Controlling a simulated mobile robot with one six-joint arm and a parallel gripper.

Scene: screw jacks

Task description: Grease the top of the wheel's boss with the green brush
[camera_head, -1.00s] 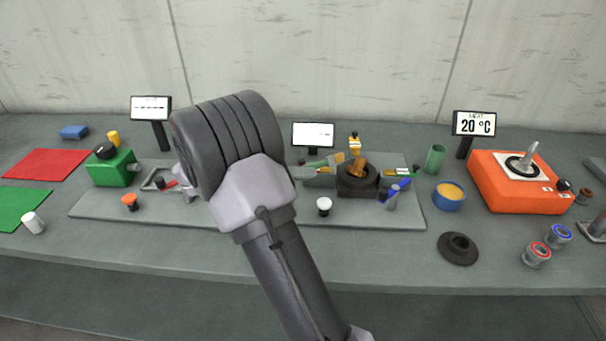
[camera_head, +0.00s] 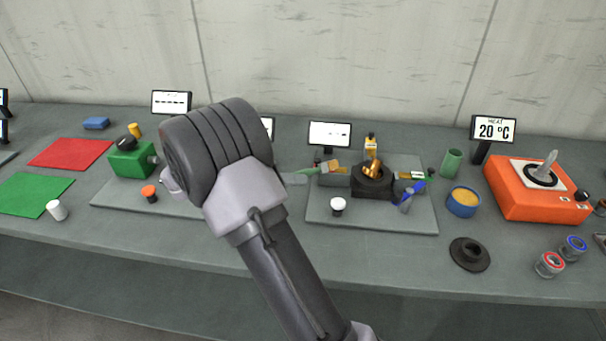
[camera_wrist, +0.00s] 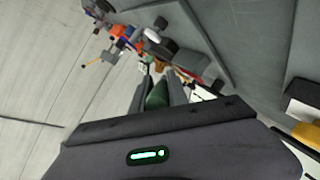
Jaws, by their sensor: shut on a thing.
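My gripper is mostly hidden behind my arm in the head view, where a grey finger (camera_head: 294,179) shows. In the wrist view my gripper (camera_wrist: 158,82) is shut on the green handle of the brush (camera_wrist: 157,96). The green brush (camera_head: 308,171) points right in the head view, its tan bristles toward a dark block (camera_head: 372,190) with a copper-coloured part (camera_head: 373,167). A black disc with a raised centre (camera_head: 468,252), which looks like a wheel with a boss, lies near the bench front at right. I cannot tell if it is the task's wheel.
A blue tub (camera_head: 463,208) with yellow-orange contents stands right of the grey plate (camera_head: 400,224). A green cup (camera_head: 451,163), an orange heater (camera_head: 530,205) and a white-topped knob (camera_head: 338,205) are nearby. The bench front is mostly clear.

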